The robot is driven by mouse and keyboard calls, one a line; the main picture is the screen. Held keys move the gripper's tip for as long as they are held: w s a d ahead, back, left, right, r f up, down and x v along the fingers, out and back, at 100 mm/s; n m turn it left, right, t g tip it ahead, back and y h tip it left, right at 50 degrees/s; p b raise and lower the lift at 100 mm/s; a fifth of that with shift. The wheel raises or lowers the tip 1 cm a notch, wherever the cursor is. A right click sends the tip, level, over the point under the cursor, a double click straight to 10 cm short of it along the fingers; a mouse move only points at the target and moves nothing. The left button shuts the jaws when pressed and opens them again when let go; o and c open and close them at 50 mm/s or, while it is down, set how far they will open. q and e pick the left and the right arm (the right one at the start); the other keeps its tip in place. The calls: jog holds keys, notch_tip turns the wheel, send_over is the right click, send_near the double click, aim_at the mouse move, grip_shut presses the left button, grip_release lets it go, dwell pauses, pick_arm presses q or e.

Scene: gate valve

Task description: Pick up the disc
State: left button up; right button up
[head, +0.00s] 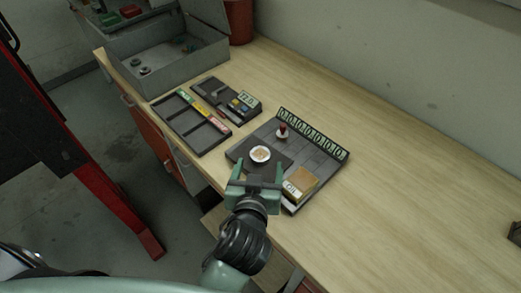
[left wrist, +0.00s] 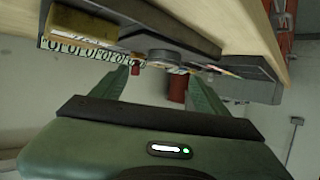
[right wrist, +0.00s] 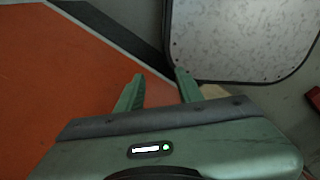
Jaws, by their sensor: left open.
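The disc (head: 260,154) is round and pale with a tan centre, lying on the dark grey tray (head: 317,164) on the bench. In the left wrist view, which shows the bench upside down, a round grey piece that looks like the disc (left wrist: 160,55) sits between and beyond the fingers. My left gripper (head: 258,170) is open and empty at the tray's near edge, just short of the disc, with its fingers pointing toward it. In the left wrist view my left gripper (left wrist: 158,70) also shows nothing between its fingers. My right gripper (right wrist: 159,74) is open and empty, away from the bench.
A red-topped piece (head: 282,131) stands behind the disc, and a tan block (head: 301,182) lies to its right. Two dark trays, one a compartment tray (head: 190,121), and a grey metal box (head: 178,66) are to the left. The bench's right side is mostly clear.

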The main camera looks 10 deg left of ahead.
aim_at(260, 156)
pick_arm(q)
jog(key=shift+p+x, duration=0.65)
jog(key=shift+x, duration=0.6)
jog(key=x, duration=0.3)
jog(key=shift+w+a+f+p, duration=0.15)
jog(key=shift+a+f+p, duration=0.15)
jog(key=shift+p, duration=0.1)
jog(key=shift+f, duration=0.1)
pick_arm(e)
jog(key=shift+w+d+r, duration=0.1)
jog(key=shift+d+r, duration=0.1)
jog(key=shift+r, duration=0.4)
jog(key=shift+w+d+r, duration=0.1)
jog(key=shift+d+r, duration=0.1)
jog(key=shift+r, duration=0.35)
pick_arm(q)
jog(key=c, duration=1.5)
grip_shut()
pick_arm(e)
jog(key=shift+s+a, duration=0.2)
jog(key=shift+s, duration=0.35)
